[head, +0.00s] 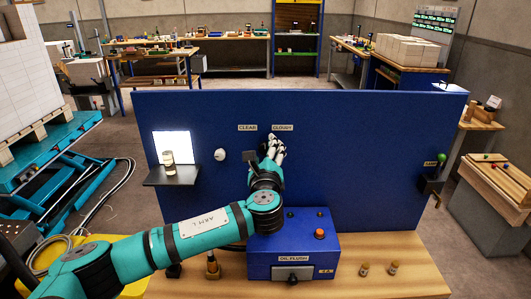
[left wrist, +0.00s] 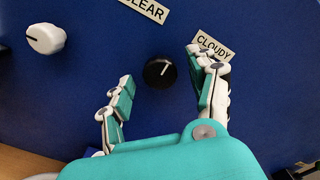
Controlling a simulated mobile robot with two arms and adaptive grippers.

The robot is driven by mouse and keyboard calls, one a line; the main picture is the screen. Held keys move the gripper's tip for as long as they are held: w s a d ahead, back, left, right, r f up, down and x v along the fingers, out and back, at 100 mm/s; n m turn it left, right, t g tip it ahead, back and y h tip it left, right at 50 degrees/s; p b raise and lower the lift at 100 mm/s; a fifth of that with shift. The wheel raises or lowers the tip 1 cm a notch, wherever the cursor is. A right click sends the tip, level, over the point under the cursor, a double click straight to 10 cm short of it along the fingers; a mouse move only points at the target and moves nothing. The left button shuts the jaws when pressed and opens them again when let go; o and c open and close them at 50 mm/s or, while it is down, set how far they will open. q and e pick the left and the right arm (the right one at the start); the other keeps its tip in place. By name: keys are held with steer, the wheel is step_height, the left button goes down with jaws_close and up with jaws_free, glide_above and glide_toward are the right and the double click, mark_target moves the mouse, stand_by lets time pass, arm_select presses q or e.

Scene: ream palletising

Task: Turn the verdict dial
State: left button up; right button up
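The verdict dial (left wrist: 159,72) is a small black knob on the blue panel, below and between the CLEAR label (left wrist: 145,10) and the CLOUDY label (left wrist: 213,47). Its white mark points up the panel, between the two labels. My left gripper (head: 273,149) is at the panel under the labels and hides the dial in the head view. In the left wrist view its fingers are spread, one on each side of the dial, with visible gaps. It holds nothing. My right gripper is not in view.
A white knob (head: 220,155) sits left of the dial. A vial (head: 169,163) stands on a black shelf (head: 171,178) before a lit white square. Below is a blue OIL FLUSH box (head: 318,255) with an orange button. Two small vials stand on the wooden bench (head: 419,268).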

arm_select(q)
steer(key=c, duration=1.1)
steer(key=shift+f, duration=0.1)
steer(key=shift+f+n+b, duration=0.1)
steer(key=shift+n+b, duration=0.4)
steer(key=shift+b, duration=0.1)
steer(key=shift+n+b, duration=0.9)
steer(key=shift+n, duration=0.2)
steer(key=n+b, duration=0.2)
steer(key=n, duration=0.2)
steer(key=shift+r+n+b, duration=0.2)
steer(key=shift+n+b, duration=0.3)
steer(key=shift+n, duration=0.4)
